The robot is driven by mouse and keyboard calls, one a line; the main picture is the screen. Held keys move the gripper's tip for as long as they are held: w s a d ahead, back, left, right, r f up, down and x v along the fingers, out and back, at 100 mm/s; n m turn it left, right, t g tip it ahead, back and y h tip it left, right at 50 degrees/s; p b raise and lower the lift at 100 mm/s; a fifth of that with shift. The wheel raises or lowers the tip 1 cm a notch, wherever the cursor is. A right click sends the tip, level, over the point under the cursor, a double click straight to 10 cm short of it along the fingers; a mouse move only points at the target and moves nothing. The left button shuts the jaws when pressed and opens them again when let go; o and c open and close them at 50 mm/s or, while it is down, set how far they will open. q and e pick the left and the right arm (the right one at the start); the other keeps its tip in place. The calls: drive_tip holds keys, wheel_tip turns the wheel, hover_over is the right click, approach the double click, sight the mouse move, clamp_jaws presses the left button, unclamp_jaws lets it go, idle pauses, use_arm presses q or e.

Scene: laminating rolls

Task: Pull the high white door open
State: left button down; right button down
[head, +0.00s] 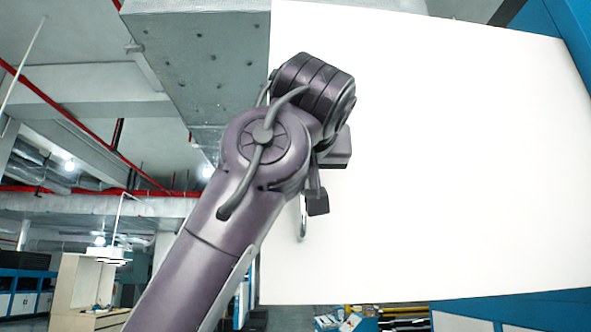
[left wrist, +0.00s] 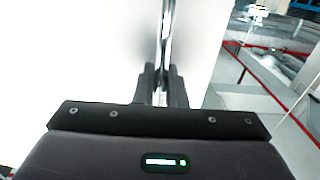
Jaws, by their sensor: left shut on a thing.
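The high white door (head: 440,160) is a large plain panel that fills the right half of the head view. Its metal bar handle (head: 302,218) is near its left edge, with the upper part hidden behind my arm. In the left wrist view the handle (left wrist: 166,30) runs down between the two dark fingers, and the white door surface lies around it. My left gripper (head: 317,203) is shut on the handle; it also shows in the left wrist view (left wrist: 161,85). I cannot tell how far the door stands open. My right gripper is not in view.
Blue cabinet parts (head: 520,312) show below and right of the door. Small items (head: 385,313) lie below its bottom edge. A grey concrete beam (head: 205,60) and red pipes are overhead. A wooden cabinet (head: 82,290) stands far off at lower left.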

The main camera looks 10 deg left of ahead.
use_arm(q)
drive_tip(key=shift+s+d+r, duration=0.1)
drive_tip(key=shift+s, duration=0.3)
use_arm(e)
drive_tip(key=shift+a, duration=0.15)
use_arm(q)
drive_tip(key=shift+w, duration=0.15)
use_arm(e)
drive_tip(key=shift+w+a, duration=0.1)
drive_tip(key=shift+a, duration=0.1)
use_arm(q)
drive_tip(key=c, duration=1.8)
unclamp_jaws()
drive_tip(key=shift+c, duration=0.2)
